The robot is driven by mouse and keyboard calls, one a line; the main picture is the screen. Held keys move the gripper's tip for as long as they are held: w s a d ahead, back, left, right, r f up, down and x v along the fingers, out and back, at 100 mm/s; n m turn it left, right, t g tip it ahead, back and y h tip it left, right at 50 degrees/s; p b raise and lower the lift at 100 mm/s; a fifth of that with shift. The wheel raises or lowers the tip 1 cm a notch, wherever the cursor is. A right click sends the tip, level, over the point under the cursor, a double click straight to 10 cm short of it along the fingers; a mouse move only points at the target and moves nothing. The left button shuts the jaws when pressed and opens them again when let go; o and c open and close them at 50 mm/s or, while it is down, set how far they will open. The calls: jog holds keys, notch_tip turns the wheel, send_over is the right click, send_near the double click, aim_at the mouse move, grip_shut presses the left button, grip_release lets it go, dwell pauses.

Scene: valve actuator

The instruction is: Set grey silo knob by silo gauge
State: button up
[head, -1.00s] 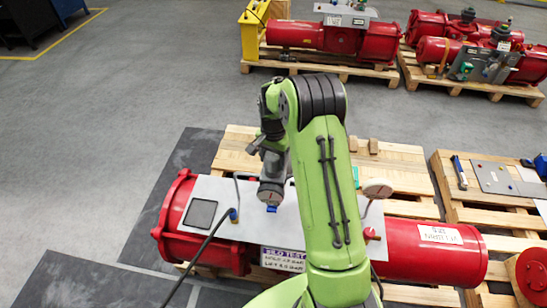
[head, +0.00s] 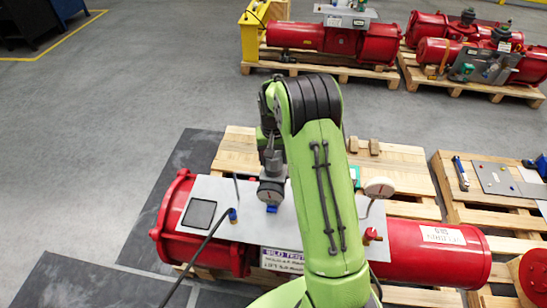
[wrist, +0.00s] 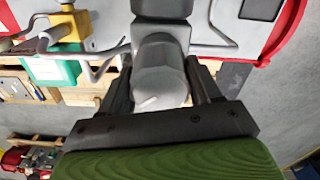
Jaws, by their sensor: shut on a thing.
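A grey faceted knob (wrist: 158,72) with a short white pointer mark sits between the two dark fingers of my gripper (wrist: 162,90) in the wrist view. My gripper is shut on it. In the head view, my wrist reaches down behind a round dial gauge (head: 271,190) with a blue fitting, and the arm and gauge hide the knob and fingertips. A second gauge with a pale face (head: 379,187) stands to the right of my arm. Its reading is too small to make out. A label reading SILO TEST (head: 283,260) is on the panel's front edge.
The grey panel (head: 200,186) lies on a red actuator (head: 430,255) on a wooden pallet (head: 237,150). A dark cable (head: 205,250) and bent pipes are close by. A green box (wrist: 50,68) and yellow fitting (wrist: 68,25) are left of the fingers.

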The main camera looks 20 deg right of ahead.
jog(key=shift+n, duration=0.6)
jog(key=o, duration=1)
jog(key=shift+o, duration=0.2)
notch_tip(320, 180, up, 16)
jog(key=shift+p, duration=0.3)
jog(key=shift+f, duration=0.15)
